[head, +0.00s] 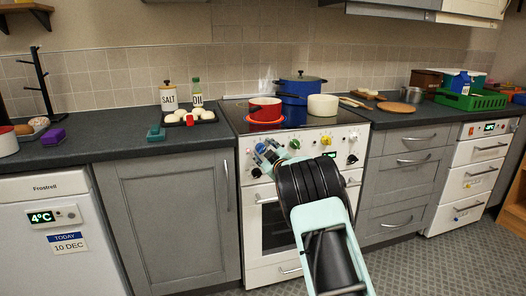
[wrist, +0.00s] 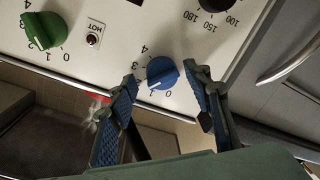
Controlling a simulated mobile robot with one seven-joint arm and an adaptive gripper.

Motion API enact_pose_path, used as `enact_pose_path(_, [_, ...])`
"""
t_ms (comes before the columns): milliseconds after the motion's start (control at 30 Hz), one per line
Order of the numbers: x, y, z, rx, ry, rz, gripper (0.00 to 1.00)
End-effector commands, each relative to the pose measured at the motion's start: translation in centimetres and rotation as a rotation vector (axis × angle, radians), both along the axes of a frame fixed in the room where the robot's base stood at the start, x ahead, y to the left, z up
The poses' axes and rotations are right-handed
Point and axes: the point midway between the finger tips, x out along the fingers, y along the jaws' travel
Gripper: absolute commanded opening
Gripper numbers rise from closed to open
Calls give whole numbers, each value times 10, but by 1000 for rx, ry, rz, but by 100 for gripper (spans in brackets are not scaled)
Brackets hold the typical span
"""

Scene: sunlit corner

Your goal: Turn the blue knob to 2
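The blue knob (wrist: 162,72) is on the white stove panel, in the middle of the wrist view, where the panel appears upside down. Its white pointer mark slants down-left and points close to the printed 1. The 2 is largely hidden beside the left finger. My gripper (wrist: 161,78) is open, with one finger on each side of the knob. Narrow gaps show between the knob and both fingertips, so it does not look gripped. In the head view my gripper (head: 268,154) is at the left of the stove's control panel, and the knob is hard to tell from its blue pads.
A green knob (wrist: 42,30) and a small HOT lamp (wrist: 93,39) are left of it in the wrist view. A black dial (wrist: 215,3) is at top right. In the head view, a red pot (head: 265,109) stands on the hob above, and an oven handle (head: 266,199) is below.

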Motion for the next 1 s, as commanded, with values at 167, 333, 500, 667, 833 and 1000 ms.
enact_pose_path(167, [0,1,-1,1,1,2,45])
enact_pose_path(333, [-4,0,0,1,1,2,45])
enact_pose_path(500, [-20,-5,0,3,2,1,45])
enact_pose_path(667, [-43,-13,2,2,1,1,45])
enact_pose_path(833, [-69,-22,3,1,2,0,45])
enact_pose_path(1000, [-92,-29,5,2,0,1,45])
